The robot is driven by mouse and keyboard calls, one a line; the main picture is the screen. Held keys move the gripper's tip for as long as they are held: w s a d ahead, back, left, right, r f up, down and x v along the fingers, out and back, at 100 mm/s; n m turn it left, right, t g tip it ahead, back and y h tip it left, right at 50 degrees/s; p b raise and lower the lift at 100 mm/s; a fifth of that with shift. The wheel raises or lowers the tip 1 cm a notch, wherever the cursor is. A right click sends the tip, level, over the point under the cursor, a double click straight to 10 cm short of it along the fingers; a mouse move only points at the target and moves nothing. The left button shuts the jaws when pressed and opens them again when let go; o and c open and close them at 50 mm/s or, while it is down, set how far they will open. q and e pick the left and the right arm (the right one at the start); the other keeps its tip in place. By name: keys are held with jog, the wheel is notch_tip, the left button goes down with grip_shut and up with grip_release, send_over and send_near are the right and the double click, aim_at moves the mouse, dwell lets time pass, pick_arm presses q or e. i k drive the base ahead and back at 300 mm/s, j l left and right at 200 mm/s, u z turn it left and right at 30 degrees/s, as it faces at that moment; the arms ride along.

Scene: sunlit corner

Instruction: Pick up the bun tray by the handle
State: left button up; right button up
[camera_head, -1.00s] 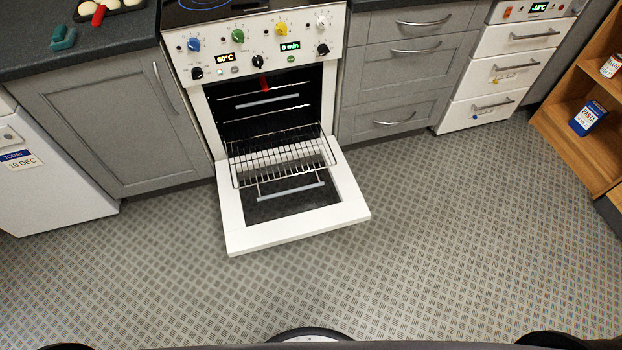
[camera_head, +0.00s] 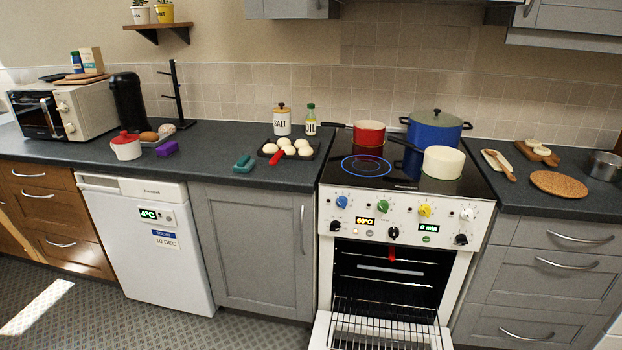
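The bun tray (camera_head: 263,152) is a dark tray holding several pale round buns. It lies on the dark counter just left of the stove. Its red handle (camera_head: 277,157) points toward the front edge of the counter. Neither of my grippers shows in the head view, so their state is hidden.
The white oven (camera_head: 404,207) has its door (camera_head: 322,332) open and a rack (camera_head: 385,338) pulled out. A teal object (camera_head: 243,164) lies left of the tray. A red pan (camera_head: 369,133), a blue pot (camera_head: 434,133) and a cream pan (camera_head: 443,163) stand on the stove.

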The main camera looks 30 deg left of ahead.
aim_at(282, 148)
jog(key=i+j, duration=0.1)
jog(key=j, duration=0.35)
jog(key=i+j, duration=0.1)
jog(key=j, duration=0.35)
jog(key=i+j, duration=0.15)
jog(key=j, duration=0.35)
jog(key=i+j, duration=0.1)
jog(key=j, duration=0.35)
jog(key=i+j+z, duration=0.1)
jog(key=j, duration=0.35)
jog(key=i+j, duration=0.1)
jog(key=j, duration=0.4)
